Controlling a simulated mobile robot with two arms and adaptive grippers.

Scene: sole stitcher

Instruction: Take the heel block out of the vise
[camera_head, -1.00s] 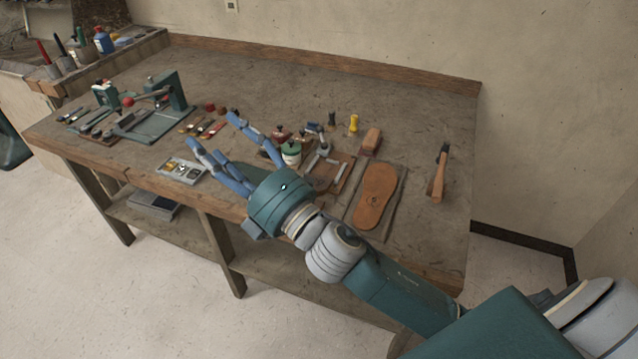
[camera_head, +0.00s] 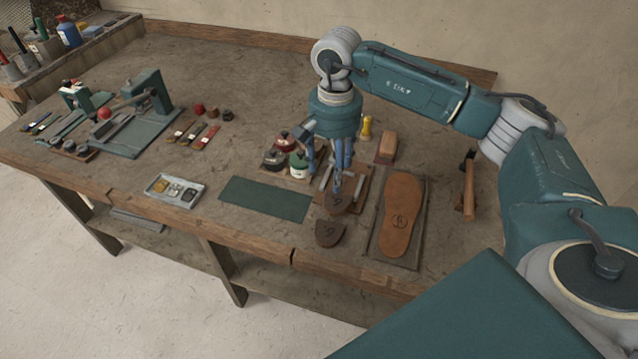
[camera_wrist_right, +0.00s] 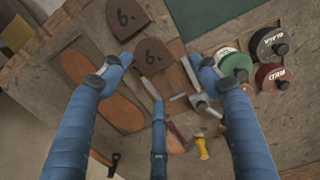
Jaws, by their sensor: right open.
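The heel block also shows in the right wrist view (camera_wrist_right: 152,55). My right gripper (camera_head: 331,168) points down over the vise, its blue fingers spread and empty. In the wrist view the open fingers (camera_wrist_right: 158,75) stand either side of the heel block, and I cannot tell their height above it. They partly hide the vise. My left gripper is not in view.
A second brown piece marked 6 (camera_head: 329,234) lies in front of the vise, beside a green mat (camera_head: 266,199). A leather sole (camera_head: 400,214) lies to the right, and a hammer (camera_head: 469,188) beyond it. Labelled pots (camera_head: 277,158) stand close on the left.

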